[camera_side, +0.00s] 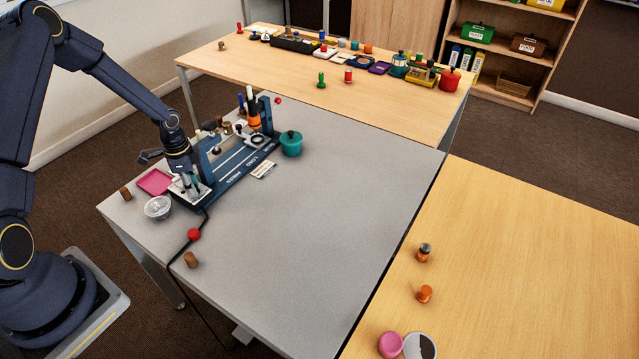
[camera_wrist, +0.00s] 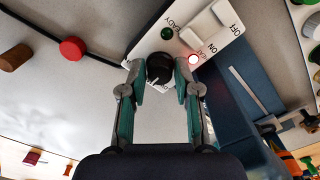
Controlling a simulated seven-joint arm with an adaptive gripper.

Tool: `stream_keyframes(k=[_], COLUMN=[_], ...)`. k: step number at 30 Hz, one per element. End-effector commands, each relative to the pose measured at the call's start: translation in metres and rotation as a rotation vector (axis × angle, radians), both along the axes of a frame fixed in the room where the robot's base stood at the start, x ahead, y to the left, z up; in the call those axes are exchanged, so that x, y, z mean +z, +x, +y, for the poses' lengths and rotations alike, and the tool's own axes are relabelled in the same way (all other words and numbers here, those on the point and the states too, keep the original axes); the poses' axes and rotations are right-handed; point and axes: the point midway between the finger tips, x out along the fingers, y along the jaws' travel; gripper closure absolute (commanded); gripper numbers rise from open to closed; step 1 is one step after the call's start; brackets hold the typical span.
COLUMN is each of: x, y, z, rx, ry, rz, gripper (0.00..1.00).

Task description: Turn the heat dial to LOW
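The heat dial (camera_wrist: 160,68) is a round black knob on a white control panel (camera_wrist: 202,62) in the wrist view. Its pointer setting and the lettering around it are too small or covered to read. My gripper (camera_wrist: 160,72) straddles the dial, one teal-padded finger on each side. The fingers stand apart, with what looks like a narrow gap to the knob; contact is not clear. In the side view, my gripper (camera_side: 190,187) is down at the near left end of the blue device (camera_side: 238,172) and hides the dial there.
A switch (camera_wrist: 190,38) marked ON and OFF and a lit red lamp (camera_wrist: 193,60) sit beside the dial. The grey table's right side is clear.

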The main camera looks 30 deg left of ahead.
Motion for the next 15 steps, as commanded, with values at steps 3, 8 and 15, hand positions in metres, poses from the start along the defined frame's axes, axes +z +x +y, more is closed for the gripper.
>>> stream_keyframes(k=[3,8,15], x=[0.0001,0.0002,0.0002], y=[0.0000,0.0000,0.0000], z=[0.0000,0.0000,0.0001], rx=[0.000,0.000,0.011], ry=[0.000,0.000,0.000], rz=[0.000,0.000,0.000], gripper=[0.84,1.00,1.00])
